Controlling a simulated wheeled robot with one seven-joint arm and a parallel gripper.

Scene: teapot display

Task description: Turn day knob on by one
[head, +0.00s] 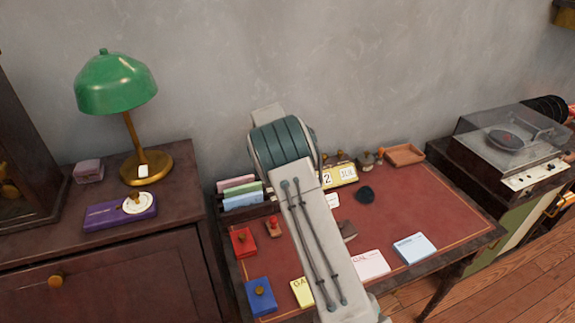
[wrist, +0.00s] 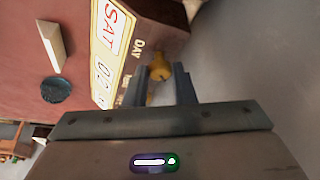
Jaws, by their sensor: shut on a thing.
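The perpetual calendar (wrist: 150,30) is a brown block with cream windows in yellow frames. In the wrist view its windows read SAT and a partly hidden number starting with 0, turned sideways. The label DAY is beside the brass day knob (wrist: 160,73) on the calendar's end. My gripper (wrist: 161,80) has a finger on each side of this knob and is shut on it. In the head view the calendar (head: 345,173) stands at the back of the desk, partly behind my arm, which hides my gripper and the day knob.
The red-topped desk (head: 430,205) carries a wooden tray (head: 404,154), a dark round object (head: 365,194), several cards and small boxes. A card rack (head: 242,197) stands left of my arm. The grey wall is close behind. A record player (head: 510,145) stands at right.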

